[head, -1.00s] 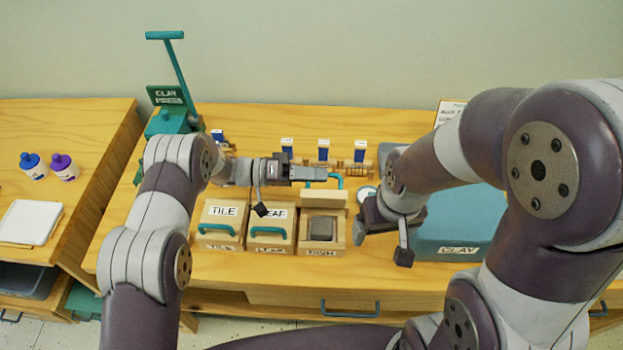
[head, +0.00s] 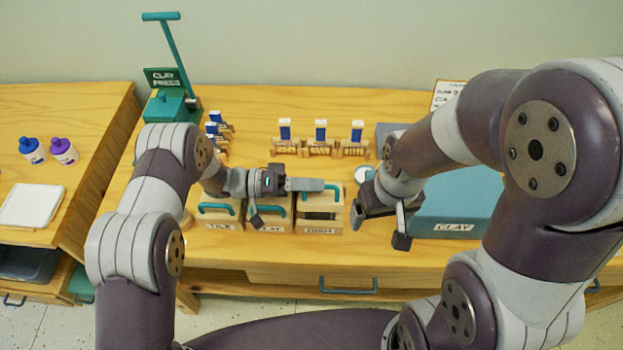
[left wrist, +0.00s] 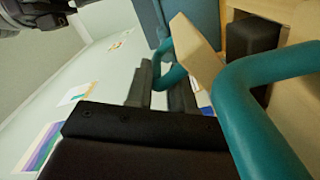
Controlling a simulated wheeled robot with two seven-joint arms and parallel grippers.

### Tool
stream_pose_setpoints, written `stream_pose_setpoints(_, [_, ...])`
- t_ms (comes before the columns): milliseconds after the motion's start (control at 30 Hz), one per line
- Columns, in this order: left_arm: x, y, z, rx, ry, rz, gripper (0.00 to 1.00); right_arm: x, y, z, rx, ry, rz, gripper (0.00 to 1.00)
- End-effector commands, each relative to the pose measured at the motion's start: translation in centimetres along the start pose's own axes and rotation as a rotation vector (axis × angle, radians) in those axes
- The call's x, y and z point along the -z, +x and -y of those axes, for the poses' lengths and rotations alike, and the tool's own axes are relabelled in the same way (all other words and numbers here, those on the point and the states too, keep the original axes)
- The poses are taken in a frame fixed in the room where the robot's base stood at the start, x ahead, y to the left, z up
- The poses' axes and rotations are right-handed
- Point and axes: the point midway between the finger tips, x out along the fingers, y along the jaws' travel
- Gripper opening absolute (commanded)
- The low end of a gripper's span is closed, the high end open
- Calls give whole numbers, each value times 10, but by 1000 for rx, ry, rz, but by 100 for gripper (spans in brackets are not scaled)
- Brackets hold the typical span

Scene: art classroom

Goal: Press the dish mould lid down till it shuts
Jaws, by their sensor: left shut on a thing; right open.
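The dish mould (head: 320,231) is the rightmost of three small wooden boxes on the bench. In the left wrist view its wooden lid (left wrist: 197,48) is tilted, with a gap between it and the dark block (left wrist: 252,50) in the box. My left gripper (head: 320,185) is over the dish mould, shut on the lid's teal handle (left wrist: 172,72). The gripper and arm hide part of the lid in the head view. My right gripper (head: 360,213) is open and empty, just right of the dish mould.
The leaf mould (head: 272,228) and tile mould (head: 218,224) stand close to the left. The leaf mould's teal handle (left wrist: 250,110) is near in the left wrist view. A blue clay box (head: 455,210) is at right, a clay press (head: 170,106) at back left.

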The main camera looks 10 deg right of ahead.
Motion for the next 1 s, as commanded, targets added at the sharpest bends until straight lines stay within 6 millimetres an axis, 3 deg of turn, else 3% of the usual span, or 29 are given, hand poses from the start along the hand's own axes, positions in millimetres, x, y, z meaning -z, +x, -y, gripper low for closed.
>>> stream_pose_setpoints(600, [-4, 1, -2, -10, -6, 5, 0, 0, 0, 0, 0, 0, 0, 89])
stream_pose_setpoints(633, [-4, 1, -2, -10, -6, 5, 29, 0, 0, 0, 0, 0, 0, 89])
stream_pose_setpoints(667, [-4, 1, -2, -10, -6, 5, 38, 0, 0, 0, 0, 0, 0, 89])
stream_pose_setpoints(1000, [-3, 0, 0, -6, -3, 3, 38, 0, 0, 0, 0, 0, 0, 89])
